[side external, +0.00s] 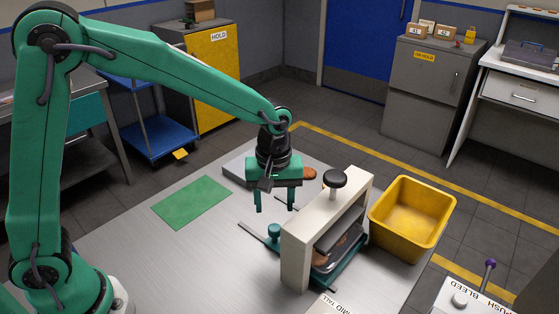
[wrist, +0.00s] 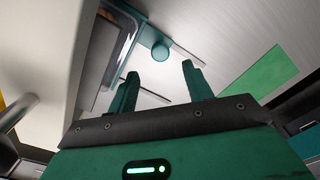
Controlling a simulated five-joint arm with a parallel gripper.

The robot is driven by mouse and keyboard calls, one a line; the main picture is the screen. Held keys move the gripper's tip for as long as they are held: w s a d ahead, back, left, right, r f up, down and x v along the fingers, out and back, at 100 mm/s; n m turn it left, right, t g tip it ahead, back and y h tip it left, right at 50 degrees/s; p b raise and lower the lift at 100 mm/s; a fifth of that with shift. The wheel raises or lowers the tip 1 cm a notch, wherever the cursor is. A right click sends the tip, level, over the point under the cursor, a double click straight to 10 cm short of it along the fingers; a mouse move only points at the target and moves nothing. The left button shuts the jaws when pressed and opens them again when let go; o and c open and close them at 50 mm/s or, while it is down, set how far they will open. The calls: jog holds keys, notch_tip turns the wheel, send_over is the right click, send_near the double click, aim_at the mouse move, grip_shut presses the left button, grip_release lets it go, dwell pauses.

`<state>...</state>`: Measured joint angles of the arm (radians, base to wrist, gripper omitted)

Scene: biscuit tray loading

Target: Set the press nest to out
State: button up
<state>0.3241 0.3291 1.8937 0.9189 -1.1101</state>
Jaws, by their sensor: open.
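The press (side external: 297,255) is a cream frame with a black knob (side external: 335,179) on top. Its teal nest (side external: 326,280) sits under the frame, with a dark tray and something brown in it, partly hidden by the frame. A round teal knob (side external: 274,231) on the nest stands on the left side of the press; it also shows in the wrist view (wrist: 160,51). My gripper (side external: 275,207) is open and empty, pointing down above the teal knob and apart from it. In the wrist view the knob appears beyond and between my two fingers (wrist: 160,72).
Thin dark rails (side external: 255,235) run left from the press across the metal table. A green mat (side external: 192,202) lies at the left. A grey slab (side external: 236,168) with a brown item is behind my gripper. A yellow bin (side external: 437,229) stands right of the press. The table's left front is clear.

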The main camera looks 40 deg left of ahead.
aim_at(274, 227)
jog(key=shift+f, duration=3.65)
grip_shut()
